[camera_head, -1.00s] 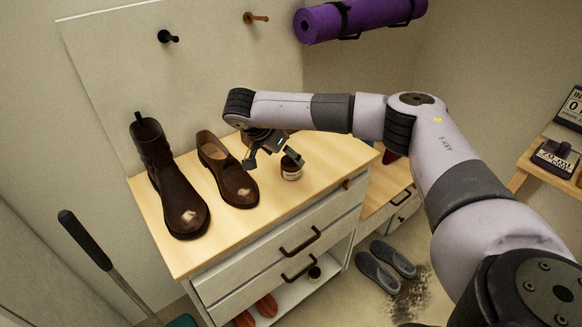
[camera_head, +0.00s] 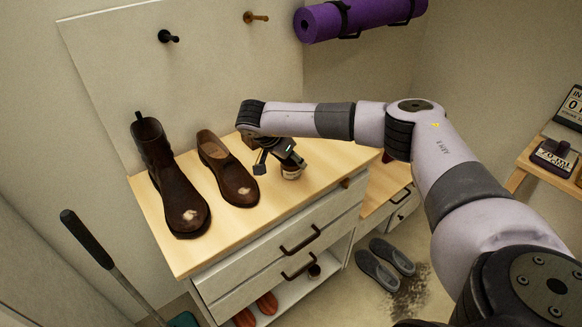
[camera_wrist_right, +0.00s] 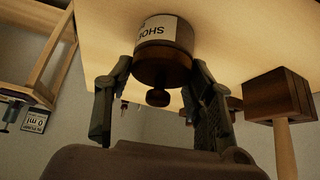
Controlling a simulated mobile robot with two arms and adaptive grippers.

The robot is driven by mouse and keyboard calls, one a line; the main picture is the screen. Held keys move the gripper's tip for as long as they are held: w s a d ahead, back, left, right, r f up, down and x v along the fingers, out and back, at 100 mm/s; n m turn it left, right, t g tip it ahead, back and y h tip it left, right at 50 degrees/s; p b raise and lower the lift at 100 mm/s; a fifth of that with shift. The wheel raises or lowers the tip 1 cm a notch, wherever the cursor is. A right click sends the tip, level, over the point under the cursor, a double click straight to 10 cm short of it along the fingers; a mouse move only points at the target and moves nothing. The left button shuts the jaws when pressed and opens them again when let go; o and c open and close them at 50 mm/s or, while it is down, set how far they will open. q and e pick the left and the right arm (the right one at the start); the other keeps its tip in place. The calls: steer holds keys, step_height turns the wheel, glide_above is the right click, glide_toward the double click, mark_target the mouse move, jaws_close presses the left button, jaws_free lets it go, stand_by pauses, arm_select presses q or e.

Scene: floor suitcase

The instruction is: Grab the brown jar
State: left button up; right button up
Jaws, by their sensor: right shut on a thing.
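The brown jar (camera_head: 292,174), with a dark lid and a pale label, is on the wooden cabinet top to the right of the shoes. In the right wrist view the jar (camera_wrist_right: 164,58) sits between the fingertips, its round knob pointing toward the palm. My right gripper (camera_head: 278,160) is over the jar and hides part of it in the head view. In the wrist view the right gripper (camera_wrist_right: 163,68) is shut on the jar, one finger on each side. The jar seems to rest on the wood. My left gripper is not in view.
A brown boot (camera_head: 172,185) and a brown shoe (camera_head: 229,175) with pale scuffs stand left of the jar. A wooden block with a handle (camera_wrist_right: 278,97) is close beside the right finger in the wrist view. Drawers (camera_head: 285,255) are below. Grey shoes (camera_head: 385,265) are on the floor.

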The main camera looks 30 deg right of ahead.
steer(key=c, duration=0.9)
steer(key=shift+r, duration=0.1)
steer(key=shift+c, duration=0.3)
steer(key=shift+w+r, duration=0.1)
